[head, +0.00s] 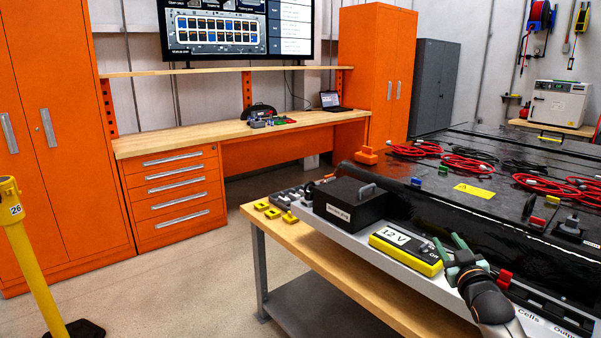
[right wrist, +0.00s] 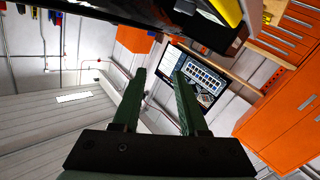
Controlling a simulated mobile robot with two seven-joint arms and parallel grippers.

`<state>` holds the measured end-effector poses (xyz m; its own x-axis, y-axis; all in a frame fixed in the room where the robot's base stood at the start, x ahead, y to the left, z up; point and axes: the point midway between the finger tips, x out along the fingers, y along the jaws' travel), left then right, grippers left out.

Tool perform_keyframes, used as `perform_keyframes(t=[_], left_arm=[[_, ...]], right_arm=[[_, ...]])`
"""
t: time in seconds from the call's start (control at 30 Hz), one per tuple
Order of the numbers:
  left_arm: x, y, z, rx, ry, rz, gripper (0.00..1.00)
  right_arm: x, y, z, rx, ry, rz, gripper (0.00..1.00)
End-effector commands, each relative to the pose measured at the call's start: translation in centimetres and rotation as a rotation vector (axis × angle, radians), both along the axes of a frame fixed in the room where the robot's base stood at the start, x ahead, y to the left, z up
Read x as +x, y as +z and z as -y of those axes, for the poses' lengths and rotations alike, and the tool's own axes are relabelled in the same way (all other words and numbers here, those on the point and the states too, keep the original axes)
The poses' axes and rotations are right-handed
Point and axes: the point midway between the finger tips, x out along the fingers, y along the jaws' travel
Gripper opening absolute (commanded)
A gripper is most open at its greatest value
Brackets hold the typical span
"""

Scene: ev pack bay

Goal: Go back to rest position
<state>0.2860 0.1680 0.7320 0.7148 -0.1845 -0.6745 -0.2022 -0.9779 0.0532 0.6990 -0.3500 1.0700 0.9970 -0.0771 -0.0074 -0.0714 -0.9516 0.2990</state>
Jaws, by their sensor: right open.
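My right gripper (head: 449,243) is open and empty in the head view, with its arm coming in from the lower right. Its two green fingers point up and away, just to the right of the yellow and black 12 V box (head: 405,249) in the picture. Whether they touch the box cannot be told. In the right wrist view the gripper's fingers (right wrist: 160,75) stand apart with nothing between them. The wall screen shows behind them. My left gripper is not in view.
A wooden bench (head: 375,309) holds a grey tray with a black handled box (head: 349,203). Behind it is a black battery pack (head: 465,208) with red cables (head: 467,164). A yellow post (head: 27,255) stands at left. The floor (head: 180,285) between is clear.

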Motion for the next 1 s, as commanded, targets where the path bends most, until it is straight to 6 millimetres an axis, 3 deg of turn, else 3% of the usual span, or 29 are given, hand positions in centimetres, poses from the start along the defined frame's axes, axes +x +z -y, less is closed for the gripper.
perform_keyframes(t=[0.07, 0.27, 0.37, 0.47, 0.6, 0.7, 0.9, 1.0], left_arm=[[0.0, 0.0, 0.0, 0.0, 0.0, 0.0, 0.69], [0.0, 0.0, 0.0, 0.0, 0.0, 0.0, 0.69], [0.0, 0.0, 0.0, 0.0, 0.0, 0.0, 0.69], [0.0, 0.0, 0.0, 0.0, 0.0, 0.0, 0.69], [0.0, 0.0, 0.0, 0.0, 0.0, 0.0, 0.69], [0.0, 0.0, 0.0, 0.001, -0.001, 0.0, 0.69], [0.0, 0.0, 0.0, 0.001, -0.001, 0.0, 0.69], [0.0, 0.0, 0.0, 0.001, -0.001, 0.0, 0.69]], right_arm=[[-0.5, -2.6, 0.5, 0.003, -0.037, -0.084, 0.42], [-4.9, -10.9, -3.3, 0.022, 0.026, -0.188, 0.42], [-8.0, -15.3, -5.4, 0.04, 0.057, -0.254, 0.42], [-12.2, -20.0, -7.7, 0.065, 0.088, -0.332, 0.42], [-19.6, -26.1, -11.1, 0.116, 0.131, -0.45, 0.42], [-25.3, -29.3, -13.2, 0.158, 0.152, -0.532, 0.42], [-35.4, -32.9, -16.5, 0.241, 0.171, -0.673, 0.42], [-38.7, -33.4, -17.5, 0.27, 0.173, -0.716, 0.42]])
